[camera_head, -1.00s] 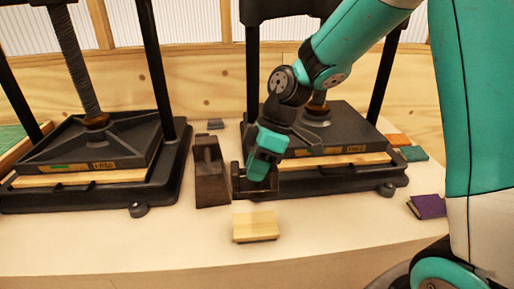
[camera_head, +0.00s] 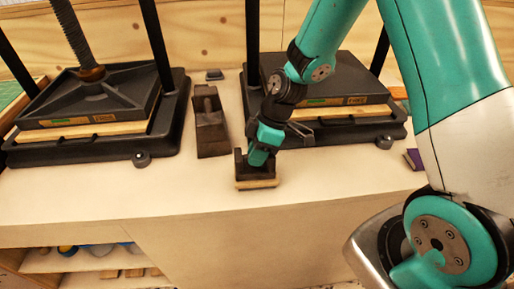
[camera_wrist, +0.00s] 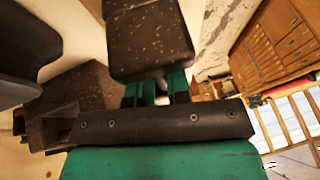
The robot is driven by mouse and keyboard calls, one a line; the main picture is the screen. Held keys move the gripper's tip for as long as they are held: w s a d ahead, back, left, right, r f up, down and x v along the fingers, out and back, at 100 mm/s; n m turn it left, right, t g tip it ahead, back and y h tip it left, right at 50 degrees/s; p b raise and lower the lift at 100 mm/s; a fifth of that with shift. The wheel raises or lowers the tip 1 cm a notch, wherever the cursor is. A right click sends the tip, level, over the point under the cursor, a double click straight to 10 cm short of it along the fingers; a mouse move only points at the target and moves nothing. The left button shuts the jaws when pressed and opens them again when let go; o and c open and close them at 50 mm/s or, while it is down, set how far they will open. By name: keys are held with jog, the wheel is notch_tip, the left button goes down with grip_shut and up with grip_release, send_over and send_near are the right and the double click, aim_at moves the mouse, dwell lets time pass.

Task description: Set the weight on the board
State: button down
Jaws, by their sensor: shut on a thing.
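A dark brown, speckled weight (camera_head: 241,165) is held in my gripper (camera_head: 262,158). In the wrist view the held weight (camera_wrist: 150,45) fills the top middle, in front of the jaws. The pale wooden board (camera_head: 257,184) lies on the table near its front edge, largely covered by the weight in the head view. The weight is directly over the board, touching it or very close; I cannot tell which. My gripper is shut on the weight, and its fingers partly hide it.
A second dark weight (camera_head: 211,133) stands just left of the held one. Two black presses stand behind, one at the left (camera_head: 100,105) and one at the right (camera_head: 340,95). A purple book (camera_head: 413,159) lies at right. The table front (camera_head: 130,200) is clear.

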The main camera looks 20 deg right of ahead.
jog(key=c, duration=1.1)
grip_release()
jog(key=b+v, duration=0.2)
jog(key=v, duration=0.9)
jog(key=shift+d+r, duration=0.1)
jog(key=shift+r, duration=0.1)
jog(key=s+a+r+m, duration=0.3)
jog(key=s+a+r, duration=0.1)
jog(key=s, duration=0.5)
jog(key=s+a+r+m, duration=0.4)
jog(key=s+a, duration=0.1)
jog(key=s, duration=0.5)
jog(key=shift+a+t+h, duration=0.25)
jog(key=shift+t+h, duration=0.05)
jog(key=shift+h, duration=0.1)
jog(key=shift+s, duration=0.1)
